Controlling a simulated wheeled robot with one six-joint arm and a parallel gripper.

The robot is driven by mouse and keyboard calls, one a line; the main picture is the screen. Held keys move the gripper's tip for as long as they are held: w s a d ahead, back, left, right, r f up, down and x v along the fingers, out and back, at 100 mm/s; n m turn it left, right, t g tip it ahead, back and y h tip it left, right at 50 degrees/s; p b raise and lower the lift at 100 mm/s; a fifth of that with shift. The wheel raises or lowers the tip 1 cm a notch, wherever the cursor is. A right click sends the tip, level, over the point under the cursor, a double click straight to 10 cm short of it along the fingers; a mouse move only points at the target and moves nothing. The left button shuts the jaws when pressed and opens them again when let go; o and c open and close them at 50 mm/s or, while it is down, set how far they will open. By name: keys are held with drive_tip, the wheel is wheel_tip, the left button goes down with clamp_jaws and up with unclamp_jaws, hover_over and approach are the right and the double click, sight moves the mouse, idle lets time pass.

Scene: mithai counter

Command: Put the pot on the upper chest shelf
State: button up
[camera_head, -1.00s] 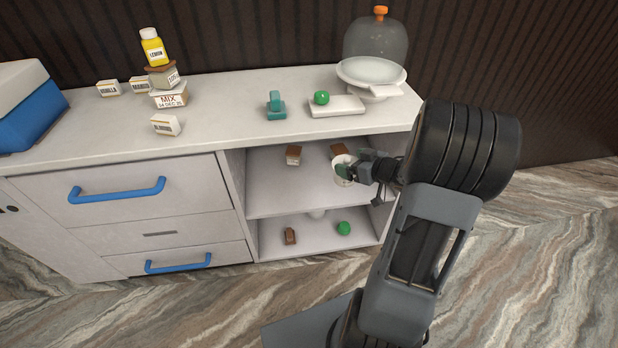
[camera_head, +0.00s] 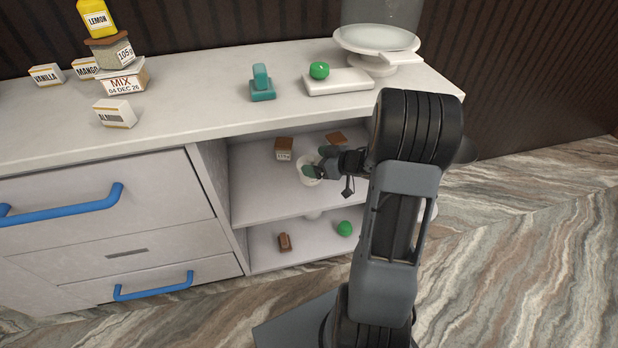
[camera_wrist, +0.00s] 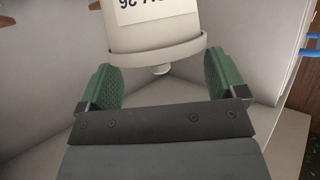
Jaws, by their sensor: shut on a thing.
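The pot (camera_head: 308,169) is small and cream white. It is in the open upper shelf space of the chest, above the upper shelf board (camera_head: 252,200) and in front of two brown-topped boxes. My gripper (camera_head: 319,165) reaches in from the right and is shut on it. In the wrist view the pot (camera_wrist: 155,42) fills the upper middle, with an upside-down label, between the green finger pads (camera_wrist: 160,72). I cannot tell whether its base touches the shelf.
Brown-topped boxes (camera_head: 284,149) (camera_head: 335,139) stand on the upper shelf. A brown block (camera_head: 284,242) and green ball (camera_head: 345,228) lie below. The countertop (camera_head: 205,105) overhangs the opening; a divider (camera_head: 212,180) bounds its left. The upper shelf's front left is clear.

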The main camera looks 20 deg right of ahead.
drive_tip(key=shift+w+a+f+b, duration=0.3)
drive_tip(key=shift+w+f, duration=0.25)
drive_tip(key=shift+f, duration=0.15)
drive_tip(key=shift+w+a+f+b, duration=0.25)
drive_tip(key=shift+w+f, duration=0.25)
drive_tip(key=shift+f, duration=0.2)
drive_tip(key=shift+w+f+b, duration=0.15)
drive_tip(key=shift+f+b, duration=0.55)
drive_tip(key=shift+f, duration=0.2)
drive_tip(key=shift+w+f+b, duration=0.15)
drive_tip(key=shift+f+b, duration=0.5)
drive_tip(key=shift+f, duration=0.25)
drive_tip(key=shift+f, duration=0.2)
drive_tip(key=o, duration=0.8)
drive_tip(key=shift+r, duration=0.25)
drive_tip(key=shift+p+v, duration=2.3)
drive_tip(key=shift+v, duration=3.7)
drive_tip(key=shift+a, duration=0.1)
